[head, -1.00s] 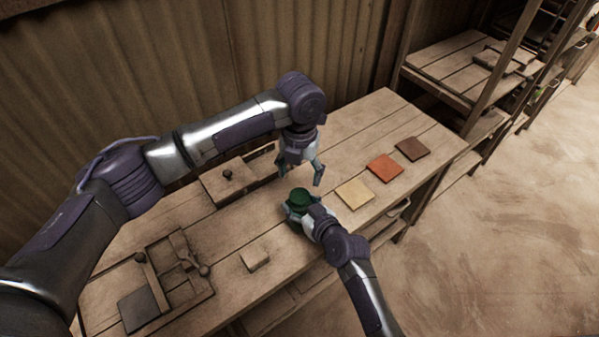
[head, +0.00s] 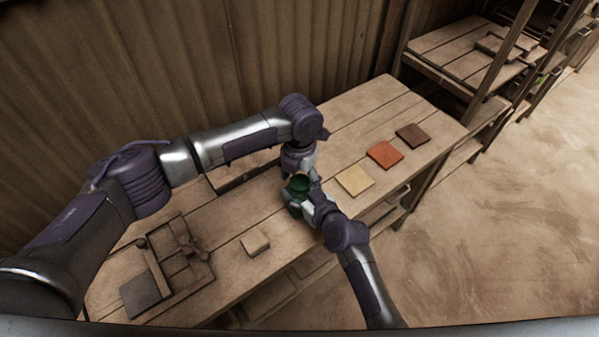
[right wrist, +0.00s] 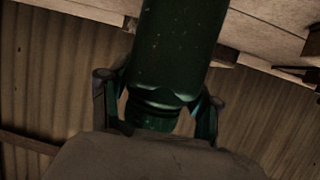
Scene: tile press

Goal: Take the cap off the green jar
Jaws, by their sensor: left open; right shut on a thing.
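My right gripper (head: 303,200) is shut on the jar from the front. The jar's green body fills the upper middle of the right wrist view (right wrist: 180,45), with a narrower ringed part near the gripper's fingers. My left gripper (head: 302,174) is open, close above and behind the jar's top. Its fingers are partly hidden, and I cannot tell whether they touch the cap. The cap's edge is not clear.
Cream (head: 355,181), orange (head: 385,155) and brown (head: 412,136) tiles lie to the right. A small pale block (head: 255,242) lies front left. A wooden frame with a dark plate (head: 145,291) sits at the left end. A shelf (head: 455,50) stands at the back right.

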